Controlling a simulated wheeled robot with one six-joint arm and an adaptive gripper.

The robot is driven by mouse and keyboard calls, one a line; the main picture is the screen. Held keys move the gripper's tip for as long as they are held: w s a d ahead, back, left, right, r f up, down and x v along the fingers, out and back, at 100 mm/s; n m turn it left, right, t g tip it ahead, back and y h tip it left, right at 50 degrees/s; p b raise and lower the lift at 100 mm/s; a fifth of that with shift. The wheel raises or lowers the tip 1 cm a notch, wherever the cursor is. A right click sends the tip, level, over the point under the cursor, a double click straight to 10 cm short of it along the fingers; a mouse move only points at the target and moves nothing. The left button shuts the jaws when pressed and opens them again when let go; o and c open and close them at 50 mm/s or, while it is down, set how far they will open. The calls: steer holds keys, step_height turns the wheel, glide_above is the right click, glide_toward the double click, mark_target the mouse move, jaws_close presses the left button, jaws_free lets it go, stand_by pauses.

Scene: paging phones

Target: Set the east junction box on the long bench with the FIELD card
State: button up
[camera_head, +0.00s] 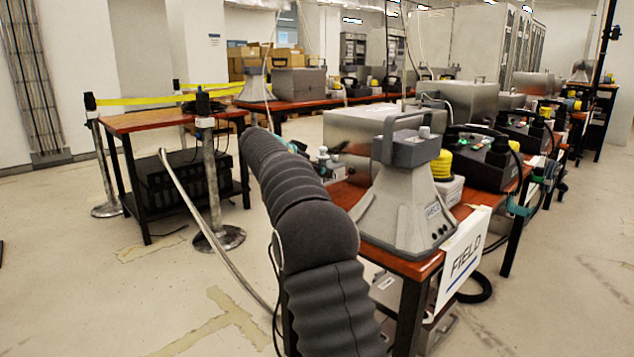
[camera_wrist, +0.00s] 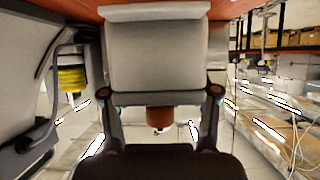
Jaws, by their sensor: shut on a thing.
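My gripper (camera_wrist: 163,92) is shut on a grey box with a reddish-brown knob, which I take to be the junction box (camera_wrist: 155,55). The wrist view looks upside down, with the box's base close to a brown bench top (camera_wrist: 60,8); I cannot tell whether it touches. In the head view my dark sleeved arm hides most of the gripper, beside a small pale box with knobs (camera_head: 336,165). The white FIELD card (camera_head: 463,258) hangs at the near end of the long bench (camera_head: 408,264). I cannot make out any label on the held box.
A grey flared paging phone (camera_head: 405,200) stands at the bench's near end. A large grey case (camera_head: 365,130), a yellow-topped unit (camera_head: 442,165) and dark boxes (camera_head: 487,165) crowd the bench. A smaller table (camera_head: 150,120), posts and yellow tape stand left. Floor (camera_head: 100,290) is open at front left.

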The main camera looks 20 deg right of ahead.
steer(key=shift+w+a+f, duration=0.1)
steer(key=shift+w+f, duration=0.05)
steer(key=shift+f, duration=0.15)
steer(key=shift+f+b, duration=0.3)
steer(key=shift+f, duration=1.45)
steer(key=shift+f, duration=0.2)
steer(key=o, duration=1.3)
